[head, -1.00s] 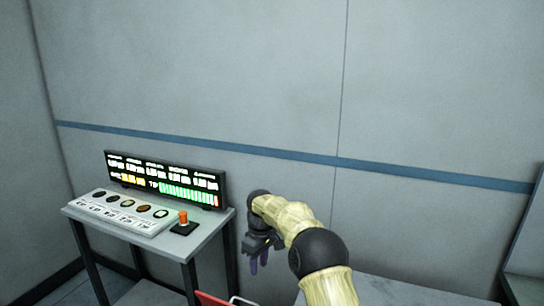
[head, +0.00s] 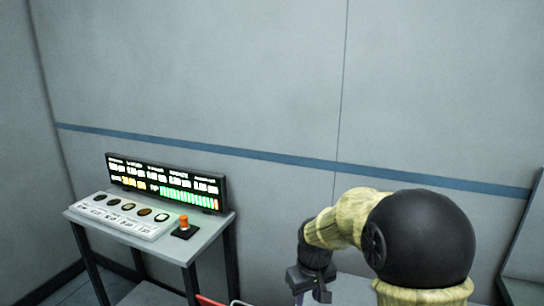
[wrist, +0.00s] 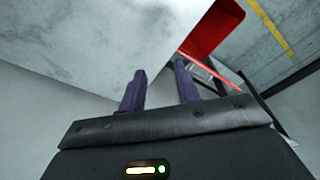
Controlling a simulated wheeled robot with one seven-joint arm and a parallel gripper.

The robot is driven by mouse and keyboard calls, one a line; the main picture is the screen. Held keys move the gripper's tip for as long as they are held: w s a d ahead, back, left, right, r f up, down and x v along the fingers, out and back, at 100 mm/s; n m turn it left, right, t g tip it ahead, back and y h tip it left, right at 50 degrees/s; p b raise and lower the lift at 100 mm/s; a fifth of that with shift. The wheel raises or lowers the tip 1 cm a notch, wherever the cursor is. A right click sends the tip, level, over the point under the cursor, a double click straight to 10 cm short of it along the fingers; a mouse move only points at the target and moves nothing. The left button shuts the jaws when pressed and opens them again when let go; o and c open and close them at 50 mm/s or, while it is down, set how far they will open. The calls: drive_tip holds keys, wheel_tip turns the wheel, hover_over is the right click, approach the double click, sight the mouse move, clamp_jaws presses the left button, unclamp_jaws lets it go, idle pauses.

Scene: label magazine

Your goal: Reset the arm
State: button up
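My arm, with yellowish links and black joints, stands at the lower right of the head view. My gripper (head: 299,299) points down at the bottom edge there, and its fingertips are cut off. In the wrist view my gripper (wrist: 160,82) shows two purple fingers set apart with nothing between them. It is open and empty.
A small grey table (head: 205,240) at left holds a lit display (head: 165,182), a button panel (head: 127,216) and an orange knob (head: 184,222). A red object (wrist: 212,30) shows near the fingers, beyond them. A grey wall (head: 200,70) closes the back.

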drive_tip(key=s+d+m, duration=0.2)
drive_tip(key=s+d, duration=0.1)
drive_tip(key=s, duration=0.5)
drive_tip(key=s+d+m+t+p, duration=0.1)
drive_tip(key=s+d+m, duration=0.1)
drive_tip(key=s, duration=0.6)
drive_tip(key=shift+s+d+m, duration=0.2)
drive_tip(key=shift+d+m, duration=0.1)
drive_tip(key=shift+d, duration=0.4)
drive_tip(key=shift+f, duration=0.1)
